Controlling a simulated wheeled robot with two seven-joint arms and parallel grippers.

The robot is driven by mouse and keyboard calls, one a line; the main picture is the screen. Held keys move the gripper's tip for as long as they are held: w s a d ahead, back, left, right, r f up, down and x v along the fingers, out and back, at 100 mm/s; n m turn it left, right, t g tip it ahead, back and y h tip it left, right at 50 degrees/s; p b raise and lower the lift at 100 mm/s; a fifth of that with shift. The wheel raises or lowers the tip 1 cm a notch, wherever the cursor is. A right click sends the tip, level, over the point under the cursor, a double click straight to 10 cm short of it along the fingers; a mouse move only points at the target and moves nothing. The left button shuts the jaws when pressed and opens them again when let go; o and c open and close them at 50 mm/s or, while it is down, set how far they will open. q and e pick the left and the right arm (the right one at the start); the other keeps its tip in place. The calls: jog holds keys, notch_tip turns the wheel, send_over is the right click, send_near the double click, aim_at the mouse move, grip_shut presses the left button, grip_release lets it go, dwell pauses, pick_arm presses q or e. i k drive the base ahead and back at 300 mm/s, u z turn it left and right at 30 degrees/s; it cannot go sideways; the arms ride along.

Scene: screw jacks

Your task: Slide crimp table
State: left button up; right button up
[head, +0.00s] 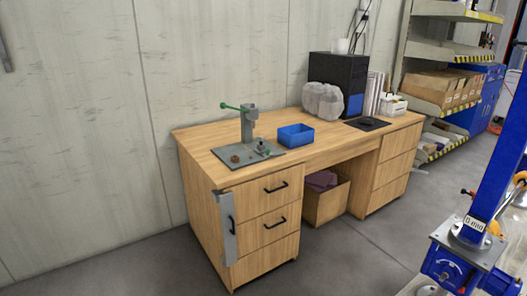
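The crimp table is a wooden desk (330,158) that stands along the wall in the middle of the head view. It has drawers at both ends and a knee space between them. A grey press with a green lever (247,125) stands upright on a grey plate (220,156) at the desk's left end. A grey metal strip (227,225) is at the desk's front left corner. Neither of my grippers is in view.
A cardboard box (326,200) sits in the knee space. Shelving (447,90) stands right. A blue machine (468,255) is at lower right. Floor before the desk is clear.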

aim_at(262, 150)
jog(key=z, duration=0.15)
jog(key=k, duration=0.2)
jog(key=z, duration=1.05)
jog(key=k, duration=1.15)
jog(key=z, duration=0.65)
jog(key=i, duration=1.75)
jog(key=u, duration=1.1)
jog(key=i, duration=1.5)
jog(key=u, duration=1.3)
